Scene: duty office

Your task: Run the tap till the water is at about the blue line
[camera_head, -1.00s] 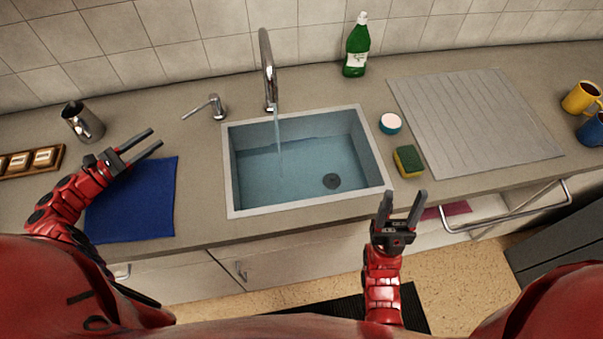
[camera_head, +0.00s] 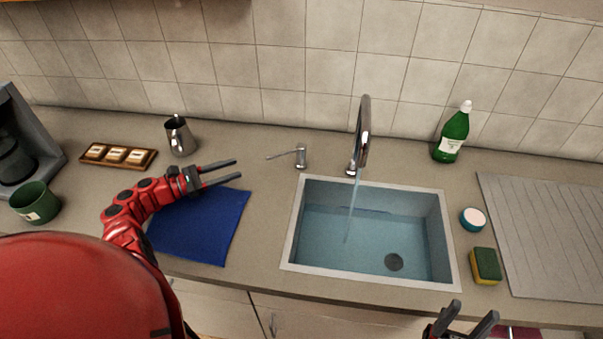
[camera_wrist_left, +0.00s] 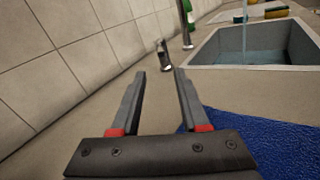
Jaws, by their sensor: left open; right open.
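The chrome tap (camera_head: 364,130) stands behind the sink (camera_head: 290,235), and a thin stream of water (camera_head: 354,205) runs from it. Clear bluish water (camera_head: 345,240) stands in the sink, with the drain visible through it. A short darker blue strip (camera_head: 370,210) shows on the back wall near the water's edge; how it sits against the level is hard to tell. A small chrome lever fitting (camera_head: 300,157) stands left of the tap. My left gripper (camera_head: 238,170) is open and empty, left of that fitting; the fitting shows beyond its fingers in the left wrist view (camera_wrist_left: 163,56). My right gripper (camera_head: 475,309) is open, at the counter's front edge.
A blue cloth (camera_head: 205,230) lies below my left gripper. A metal jug (camera_head: 180,137), a wooden tray (camera_head: 92,154) and a green mug (camera_head: 37,202) stand left. A green bottle (camera_head: 453,137), a round tub (camera_head: 472,220), a sponge (camera_head: 486,265) and a ridged drainer (camera_head: 550,240) are right.

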